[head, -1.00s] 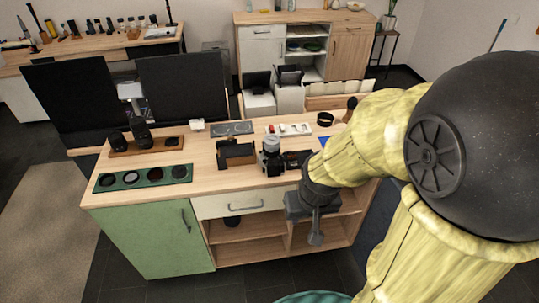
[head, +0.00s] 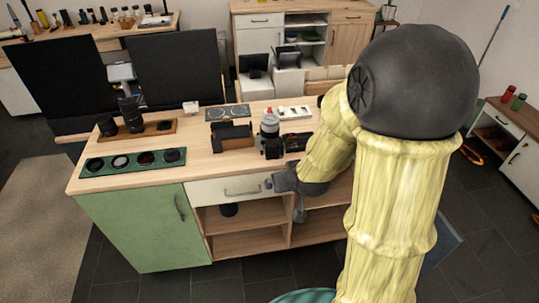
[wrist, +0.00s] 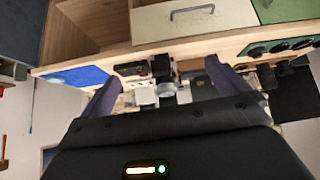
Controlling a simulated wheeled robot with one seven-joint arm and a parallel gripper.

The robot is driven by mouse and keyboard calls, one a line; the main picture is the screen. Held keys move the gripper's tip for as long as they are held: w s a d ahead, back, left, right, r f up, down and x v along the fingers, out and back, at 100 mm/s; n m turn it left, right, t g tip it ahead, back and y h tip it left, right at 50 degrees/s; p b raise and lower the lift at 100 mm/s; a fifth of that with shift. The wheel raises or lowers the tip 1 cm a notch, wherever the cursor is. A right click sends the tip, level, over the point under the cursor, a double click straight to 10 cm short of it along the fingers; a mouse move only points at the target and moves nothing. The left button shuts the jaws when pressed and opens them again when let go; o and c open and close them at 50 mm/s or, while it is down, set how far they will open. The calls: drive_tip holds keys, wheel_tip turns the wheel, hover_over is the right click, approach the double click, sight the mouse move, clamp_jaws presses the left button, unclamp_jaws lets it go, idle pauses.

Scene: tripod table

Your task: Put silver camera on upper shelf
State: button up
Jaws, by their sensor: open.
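A camera with a silver-grey barrel on top and a dark body (head: 270,127) stands near the front edge of the worktop, right of centre. It also shows in the wrist view (wrist: 165,88), between and beyond the fingers. My gripper (head: 284,194) is in front of the cabinet's front, below the worktop edge and right of the drawer. It is open and empty, apart from the camera. The upper shelf (head: 258,213) is the open compartment under the drawer, with a round black item (head: 229,209) on its left. My arm hides part of the right-hand compartment.
A green lens tray (head: 133,162) and a wooden tray (head: 137,131) are further left. The shelf's middle is clear.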

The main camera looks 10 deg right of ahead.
drive_tip(key=w+f+t+b, duration=1)
drive_tip(key=f+b, duration=0.2)
drive_tip(key=b, duration=0.3)
drive_tip(key=shift+d+f+m, duration=0.35)
drive_tip(key=shift+f+m, duration=0.05)
drive_tip(key=shift+w, duration=0.1)
